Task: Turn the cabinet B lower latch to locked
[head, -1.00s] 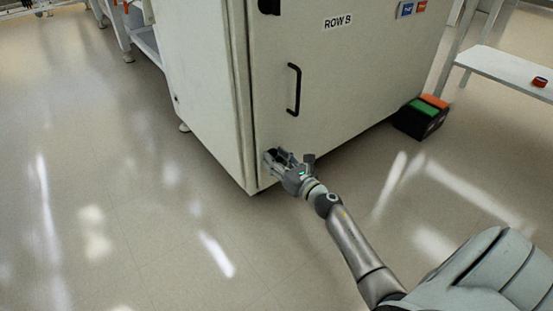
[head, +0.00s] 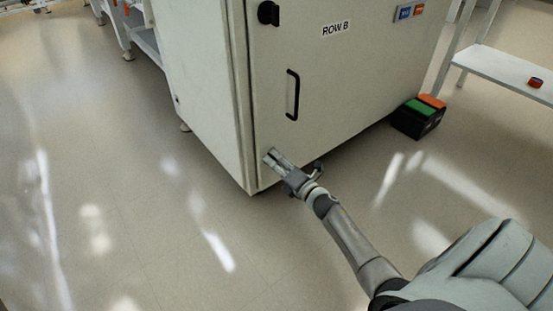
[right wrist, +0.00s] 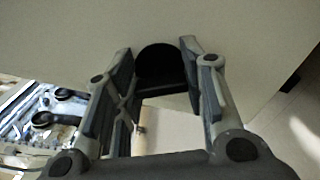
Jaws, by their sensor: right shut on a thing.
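Cabinet B (head: 340,90) is a pale cabinet labelled "ROW B". Its lower latch (right wrist: 160,62) is a black knob with a round base, low on the door, seen between my finger pads in the right wrist view. In the head view my right gripper (head: 271,157) covers it near the door's lower left corner. My right gripper (right wrist: 160,72) is shut on this latch, one finger on each side. The latch's exact angle is hard to tell. The upper latch (head: 268,13) is a black knob at the door's upper left. My left gripper is out of view.
A black bar handle (head: 292,95) stands out from the door above my right gripper. A black box with green and orange tops (head: 418,117) sits on the floor at the cabinet's right. A white bench (head: 510,73) stands further right. The floor in front is clear.

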